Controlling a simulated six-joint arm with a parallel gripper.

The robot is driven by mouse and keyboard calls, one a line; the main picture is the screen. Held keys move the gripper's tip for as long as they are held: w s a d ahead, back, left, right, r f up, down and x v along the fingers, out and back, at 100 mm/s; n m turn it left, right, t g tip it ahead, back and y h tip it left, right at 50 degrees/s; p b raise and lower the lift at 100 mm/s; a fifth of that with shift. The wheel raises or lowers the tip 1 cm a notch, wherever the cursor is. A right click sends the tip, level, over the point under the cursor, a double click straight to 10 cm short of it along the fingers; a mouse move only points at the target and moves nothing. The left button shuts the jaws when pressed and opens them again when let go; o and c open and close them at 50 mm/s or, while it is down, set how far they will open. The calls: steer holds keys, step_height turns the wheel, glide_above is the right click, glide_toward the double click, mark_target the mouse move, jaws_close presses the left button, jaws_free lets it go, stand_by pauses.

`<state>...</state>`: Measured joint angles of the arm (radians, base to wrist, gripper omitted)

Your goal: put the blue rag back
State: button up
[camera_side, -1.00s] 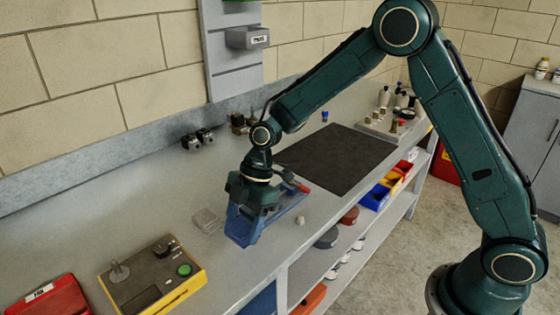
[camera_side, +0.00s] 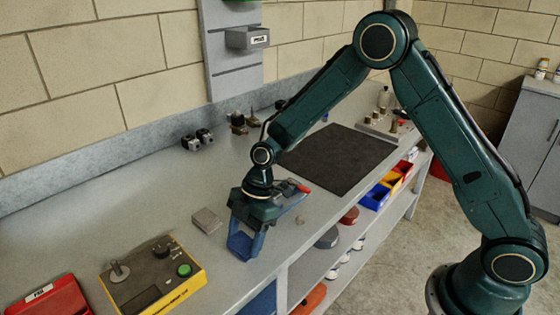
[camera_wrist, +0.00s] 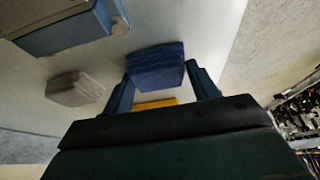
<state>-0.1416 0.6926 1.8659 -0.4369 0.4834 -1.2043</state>
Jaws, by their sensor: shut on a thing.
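My gripper (camera_side: 243,248) is low over the bench near its front edge, fingers pointing down. The blue rag (camera_wrist: 155,66) is a dark blue folded block between the two fingertips in the wrist view, where my gripper (camera_wrist: 160,82) is shut on it. In the side view the rag is hard to tell from the blue fingers. Whether its underside touches the bench is unclear.
A grey block (camera_side: 207,220) lies just left of my gripper; it also shows in the wrist view (camera_wrist: 75,88). A blue holder (camera_wrist: 65,28) stands close by on the other side. A yellow control box (camera_side: 155,275) is at the front left. A dark mat (camera_side: 338,158) lies right.

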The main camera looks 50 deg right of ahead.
steer(key=shift+f, duration=0.15)
steer(key=o, duration=0.9)
steer(key=v, duration=1.2)
steer(key=shift+r, duration=0.25)
